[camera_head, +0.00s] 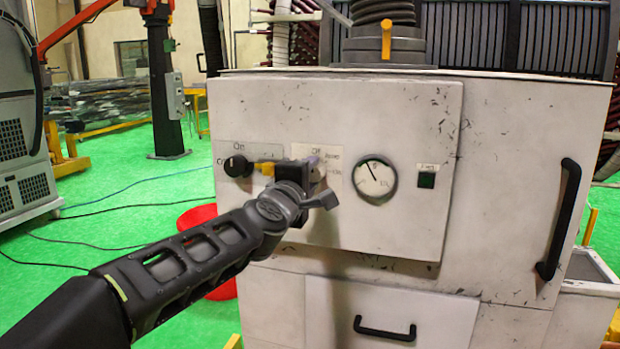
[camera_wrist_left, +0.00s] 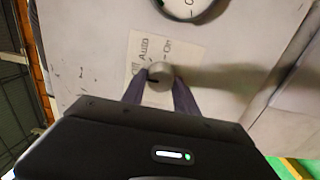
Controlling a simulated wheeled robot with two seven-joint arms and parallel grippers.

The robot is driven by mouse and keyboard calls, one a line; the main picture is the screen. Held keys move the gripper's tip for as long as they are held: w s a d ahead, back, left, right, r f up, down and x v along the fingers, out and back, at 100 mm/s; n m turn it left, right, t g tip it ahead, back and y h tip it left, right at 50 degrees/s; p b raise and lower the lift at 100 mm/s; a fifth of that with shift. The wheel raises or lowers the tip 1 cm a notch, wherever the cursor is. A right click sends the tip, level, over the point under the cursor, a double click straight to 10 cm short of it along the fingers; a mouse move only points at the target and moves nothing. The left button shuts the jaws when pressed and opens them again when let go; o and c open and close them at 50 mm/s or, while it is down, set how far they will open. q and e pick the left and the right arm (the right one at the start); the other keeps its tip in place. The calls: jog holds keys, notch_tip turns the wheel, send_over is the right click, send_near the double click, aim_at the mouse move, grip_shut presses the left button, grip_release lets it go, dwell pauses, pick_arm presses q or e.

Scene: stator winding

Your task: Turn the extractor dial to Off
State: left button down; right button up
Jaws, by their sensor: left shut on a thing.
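The extractor dial is a small round grey knob (camera_wrist_left: 159,76) in the left wrist view, on a pale label plate (camera_wrist_left: 143,46) marked Auto and On. Part of the label is covered. My left gripper (camera_wrist_left: 160,90) has one dark finger on each side of the knob and is shut on it. In the head view my left gripper (camera_head: 316,166) reaches the label plate (camera_head: 331,158) on the white cabinet front and hides most of the dial. I cannot tell for sure which mark the dial points to. My right gripper is not in view.
A black knob (camera_head: 237,166) and a yellow part (camera_head: 265,167) sit left of the gripper. A round gauge (camera_head: 375,178) and a dark green square button (camera_head: 426,180) are to the right. A black vertical handle (camera_head: 560,222) and a drawer handle (camera_head: 384,329) stick out from the cabinet.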

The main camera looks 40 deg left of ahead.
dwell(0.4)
pick_arm(q)
jog(key=c, duration=0.9)
grip_release()
jog(key=shift+c, duration=0.2)
jog(key=v, duration=0.7)
jog(key=shift+s+d, duration=0.15)
jog(key=shift+s, duration=0.25)
